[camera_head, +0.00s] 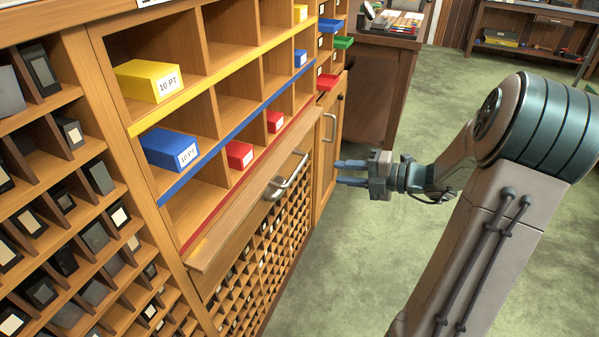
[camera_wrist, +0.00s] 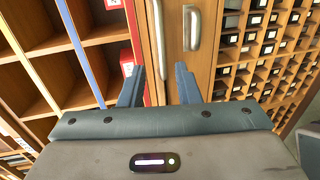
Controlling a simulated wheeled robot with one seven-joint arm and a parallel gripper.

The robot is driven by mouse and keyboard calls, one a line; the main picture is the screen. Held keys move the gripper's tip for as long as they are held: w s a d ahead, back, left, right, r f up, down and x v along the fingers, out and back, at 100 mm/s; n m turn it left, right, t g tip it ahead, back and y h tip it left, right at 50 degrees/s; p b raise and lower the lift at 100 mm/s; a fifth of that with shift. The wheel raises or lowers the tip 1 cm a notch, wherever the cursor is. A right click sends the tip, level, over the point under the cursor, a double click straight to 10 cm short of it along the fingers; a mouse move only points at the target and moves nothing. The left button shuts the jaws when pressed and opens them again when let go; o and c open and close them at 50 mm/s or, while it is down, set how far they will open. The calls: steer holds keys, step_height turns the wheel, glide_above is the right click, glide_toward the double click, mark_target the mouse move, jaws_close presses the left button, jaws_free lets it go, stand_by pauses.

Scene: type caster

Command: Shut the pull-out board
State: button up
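The pull-out board (camera_head: 225,233) is a wooden ledge below the red-edged shelf, and it stands out a little from the cabinet front. Silver metal handle parts (camera_head: 288,180) show along its front side toward the far end. In the wrist view, a wooden strip of the cabinet front (camera_wrist: 174,60) runs upright at the middle, with a silver handle (camera_wrist: 192,28) and a second thin metal bar beside it. My gripper (camera_head: 350,172) is open and empty, in front of the cabinet to the right of the handle, apart from it. In the wrist view its two fingers (camera_wrist: 160,72) point toward the front.
Shelves with yellow, blue and red boxes (camera_head: 240,154) rise above the board. A grid of small pigeonholes (camera_head: 262,262) lies below it. A cabinet door with its own handle (camera_head: 329,127) stands beyond. Green floor (camera_head: 350,270) is clear in front. A dark wooden desk stands behind.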

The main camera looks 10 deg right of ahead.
mark_target(298, 167)
steer(key=shift+b+x, duration=2.1)
steer(key=shift+x, duration=4.3)
steer(key=shift+s, duration=0.1)
jaws_close()
